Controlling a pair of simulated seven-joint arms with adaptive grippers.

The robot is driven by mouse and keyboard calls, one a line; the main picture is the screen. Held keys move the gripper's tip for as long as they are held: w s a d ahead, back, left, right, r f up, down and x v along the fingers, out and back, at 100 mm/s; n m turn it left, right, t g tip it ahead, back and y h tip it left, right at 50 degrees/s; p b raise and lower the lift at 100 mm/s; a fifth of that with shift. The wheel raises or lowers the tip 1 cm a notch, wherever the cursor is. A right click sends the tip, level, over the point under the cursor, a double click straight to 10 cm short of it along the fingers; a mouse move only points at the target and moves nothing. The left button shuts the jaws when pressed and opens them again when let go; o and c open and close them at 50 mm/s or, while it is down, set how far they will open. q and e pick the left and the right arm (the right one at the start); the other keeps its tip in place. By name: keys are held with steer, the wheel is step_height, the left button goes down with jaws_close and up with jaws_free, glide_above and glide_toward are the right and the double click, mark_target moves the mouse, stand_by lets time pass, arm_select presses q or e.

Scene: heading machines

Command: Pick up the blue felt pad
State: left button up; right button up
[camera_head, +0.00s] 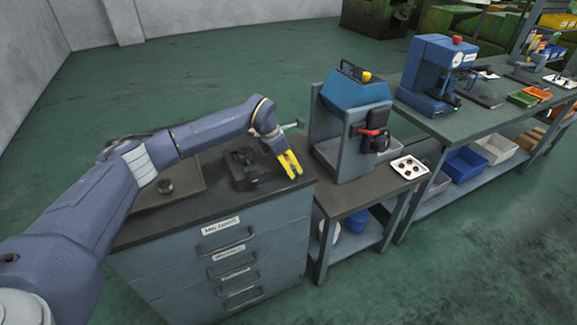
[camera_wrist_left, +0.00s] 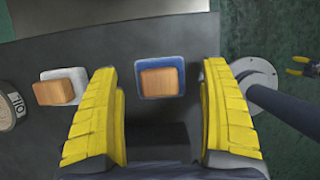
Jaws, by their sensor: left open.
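The blue felt pad (camera_wrist_left: 145,88) shows in the left wrist view as a blue square with a tan, wood-like block (camera_wrist_left: 160,82) on its face. It lies on a dark surface, between the fingertips in the picture. My left gripper (camera_wrist_left: 158,76) is open and empty, its yellow fingers to either side of the pad; I cannot tell how far above it they are. In the head view my left gripper (camera_head: 290,164) points down over the right end of the drawer cabinet top (camera_head: 218,202). I cannot make out the pad there. My right gripper is not in view.
A white pad (camera_wrist_left: 75,74) with a similar tan block lies left of the blue one, near a round tin (camera_wrist_left: 10,106). A metal rod with a round end (camera_wrist_left: 252,80) is close by the right finger. A blue-topped machine (camera_head: 352,115) stands right of the cabinet.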

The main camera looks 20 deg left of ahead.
mark_target(288, 159)
arm_select(q)
steer(key=shift+w+f, duration=0.1)
steer(key=shift+f, duration=0.25)
steer(key=shift+c, duration=0.2)
steer(key=c, duration=1.1)
steer(key=shift+r, duration=0.15)
step_height(288, 159, up, 20)
steer(key=shift+f, duration=0.1)
